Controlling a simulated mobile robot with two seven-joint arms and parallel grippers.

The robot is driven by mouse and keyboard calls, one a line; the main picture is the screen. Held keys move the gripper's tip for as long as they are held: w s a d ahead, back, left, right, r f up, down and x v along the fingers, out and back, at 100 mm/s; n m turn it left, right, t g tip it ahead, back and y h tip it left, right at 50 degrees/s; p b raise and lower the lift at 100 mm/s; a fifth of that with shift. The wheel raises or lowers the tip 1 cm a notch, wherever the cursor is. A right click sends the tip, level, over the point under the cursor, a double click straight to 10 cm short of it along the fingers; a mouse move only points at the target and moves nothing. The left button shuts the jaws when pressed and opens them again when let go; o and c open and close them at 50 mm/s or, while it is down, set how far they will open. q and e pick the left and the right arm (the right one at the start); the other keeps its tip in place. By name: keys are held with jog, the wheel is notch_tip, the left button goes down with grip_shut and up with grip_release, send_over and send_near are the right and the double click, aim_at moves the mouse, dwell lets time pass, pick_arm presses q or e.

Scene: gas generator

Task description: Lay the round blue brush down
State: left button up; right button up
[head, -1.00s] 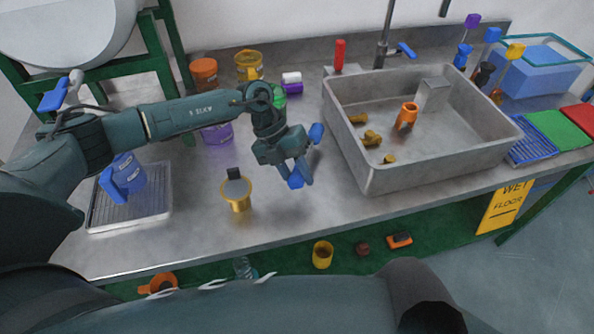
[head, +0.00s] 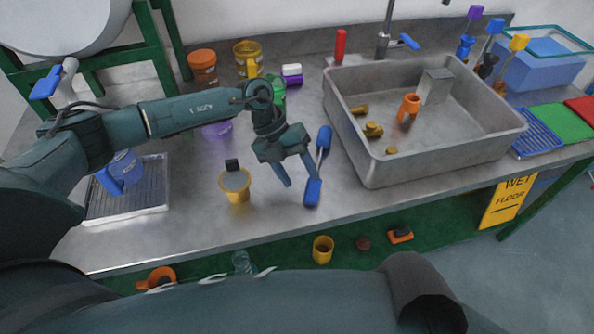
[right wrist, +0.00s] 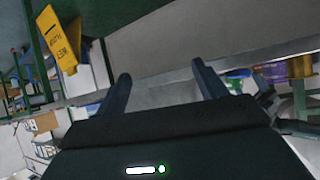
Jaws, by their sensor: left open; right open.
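The round blue brush (head: 324,138) is in the head view, on the steel counter between my left gripper and the sink. It lies slanted, one blue end toward the back and the other toward the front edge, joined by a thin grey shaft. My left gripper (head: 298,180) is open just left of the brush, its fingers pointing down and spread. Its right finger is close to the brush; I cannot tell if they touch. My right gripper (right wrist: 165,85) shows in the right wrist view, open and empty, facing the counter's edge.
A deep metal sink (head: 440,165) with an orange piece and several brass-coloured pieces stands to the right. A yellow cup (head: 236,187) stands left of the gripper, and a metal tray (head: 150,205) further left. Jars and a red bottle (head: 340,45) stand behind. The front counter is clear.

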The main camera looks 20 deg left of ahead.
pick_arm(q)
jog(key=b+v, duration=0.1)
jog(key=v, duration=1.2)
jog(key=shift+b, duration=0.35)
pick_arm(e)
jog(key=shift+w+a+f, duration=0.1)
jog(key=shift+a+f, duration=0.05)
jog(key=shift+a, duration=0.1)
pick_arm(q)
jog(key=shift+w, duration=0.1)
